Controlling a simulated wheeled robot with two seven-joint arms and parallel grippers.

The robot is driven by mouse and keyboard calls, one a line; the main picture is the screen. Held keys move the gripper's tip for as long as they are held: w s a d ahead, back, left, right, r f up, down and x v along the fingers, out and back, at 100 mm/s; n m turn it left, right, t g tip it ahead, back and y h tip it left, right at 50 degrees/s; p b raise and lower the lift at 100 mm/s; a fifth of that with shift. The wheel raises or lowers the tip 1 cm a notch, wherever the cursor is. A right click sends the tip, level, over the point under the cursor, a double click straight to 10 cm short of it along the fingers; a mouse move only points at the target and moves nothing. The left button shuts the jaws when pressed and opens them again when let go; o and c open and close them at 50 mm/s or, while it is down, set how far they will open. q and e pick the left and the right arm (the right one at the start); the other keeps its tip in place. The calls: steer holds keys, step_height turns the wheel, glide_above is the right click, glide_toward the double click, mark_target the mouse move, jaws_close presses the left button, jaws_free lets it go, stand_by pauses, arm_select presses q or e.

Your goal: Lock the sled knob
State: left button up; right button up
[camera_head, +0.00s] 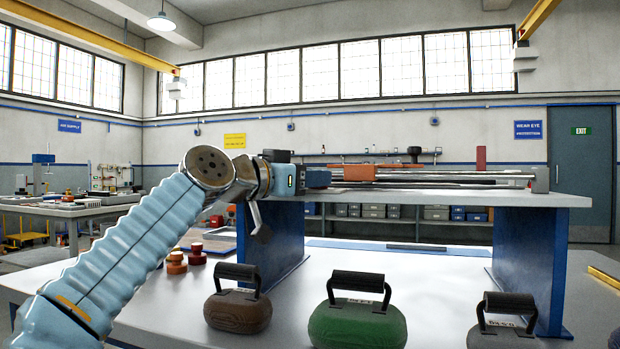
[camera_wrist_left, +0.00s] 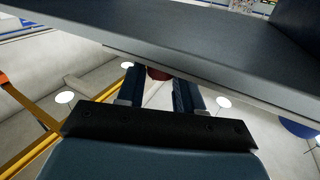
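The sled (camera_head: 375,173) is an orange-red carriage on long metal rails, on top of a raised grey platform. A dark knob (camera_head: 414,153) stands on its right part. My left gripper (camera_head: 319,178) is at the left end of the rails, left of the sled and apart from the dark knob. In the left wrist view its two dark blue fingers (camera_wrist_left: 159,90) are spread apart. A dark red rounded thing (camera_wrist_left: 158,73) shows beyond the gap between them, partly cut off by a grey edge; I cannot tell whether it is a knob. My right gripper is not in view.
The grey platform (camera_head: 480,198) rests on blue uprights (camera_head: 531,262). Below it, handled weights in brown (camera_head: 238,312), green (camera_head: 358,326) and grey (camera_head: 500,337) stand on the white table (camera_head: 440,295). Small red-orange discs (camera_head: 176,263) sit at the left.

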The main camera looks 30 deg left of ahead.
arm_select(q)
steer(key=o, duration=0.4)
steer(key=shift+o, duration=0.2)
steer(key=b+v, duration=0.1)
steer(key=v, duration=1.3)
steer(key=shift+b, duration=0.3)
steer(key=shift+w+a, duration=0.1)
